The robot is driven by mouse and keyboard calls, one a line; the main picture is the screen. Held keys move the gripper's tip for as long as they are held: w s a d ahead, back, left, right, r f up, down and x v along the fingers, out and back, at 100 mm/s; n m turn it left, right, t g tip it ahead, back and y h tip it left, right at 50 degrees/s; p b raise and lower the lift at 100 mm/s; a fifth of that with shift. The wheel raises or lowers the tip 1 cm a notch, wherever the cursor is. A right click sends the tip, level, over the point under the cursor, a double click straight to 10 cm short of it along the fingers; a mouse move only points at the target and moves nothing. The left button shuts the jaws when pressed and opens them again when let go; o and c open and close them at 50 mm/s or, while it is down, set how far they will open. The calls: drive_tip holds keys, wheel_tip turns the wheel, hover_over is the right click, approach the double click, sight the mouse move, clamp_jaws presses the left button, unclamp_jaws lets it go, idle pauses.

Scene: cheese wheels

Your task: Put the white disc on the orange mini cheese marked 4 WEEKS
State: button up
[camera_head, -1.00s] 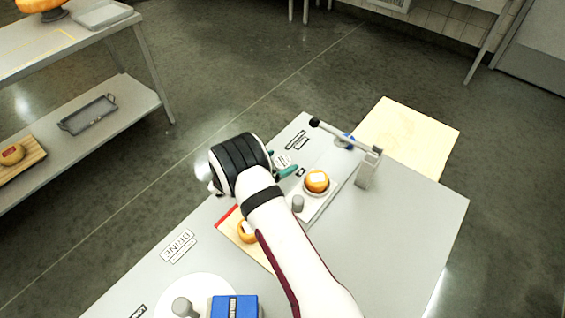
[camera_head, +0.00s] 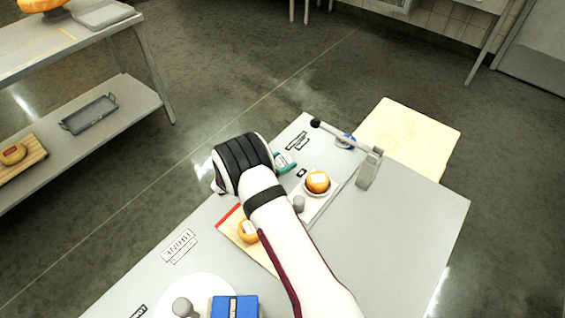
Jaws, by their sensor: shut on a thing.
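One orange mini cheese (camera_head: 317,183) with a white patch on top sits on a small round pan on the grey bench. A second orange mini cheese (camera_head: 246,232) lies on a wooden board, partly behind my arm. Markings on both are too small to read. My gripper (camera_head: 285,164) is left of and beyond the cheese on the pan. Only teal finger parts show past my black and white wrist. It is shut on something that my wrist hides. I cannot make out the white disc.
A grey upright with a long black-knobbed lever (camera_head: 366,168) stands right of the pan. A blue box (camera_head: 234,306) and a white round plate (camera_head: 160,292) are at the front. A pale wooden top (camera_head: 412,138) adjoins the bench's far right. The bench's right side is clear.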

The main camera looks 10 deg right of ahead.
drive_tip(key=r, duration=0.6)
drive_tip(key=d+r, duration=0.1)
drive_tip(key=r, duration=0.2)
drive_tip(key=shift+s+r, duration=0.2)
drive_tip(key=shift+r, duration=0.05)
drive_tip(key=s+d+r+m+g+h, duration=0.1)
drive_tip(key=s+d+r+m+g, duration=0.15)
drive_tip(key=s+d, duration=0.55)
drive_tip(key=s+d+r+m+g+h, duration=0.1)
drive_tip(key=s+d+r+m+h, duration=0.1)
drive_tip(key=s+d+r, duration=0.4)
hover_over(316, 179)
wheel_tip(316, 179, down, 8)
drive_tip(key=shift+s+d+f, duration=0.1)
drive_tip(key=shift+f, duration=0.1)
wheel_tip(316, 179, down, 4)
drive_tip(key=shift+f, duration=0.1)
drive_tip(key=shift+f, duration=0.1)
drive_tip(key=o, duration=1.3)
drive_tip(key=shift+o, duration=0.2)
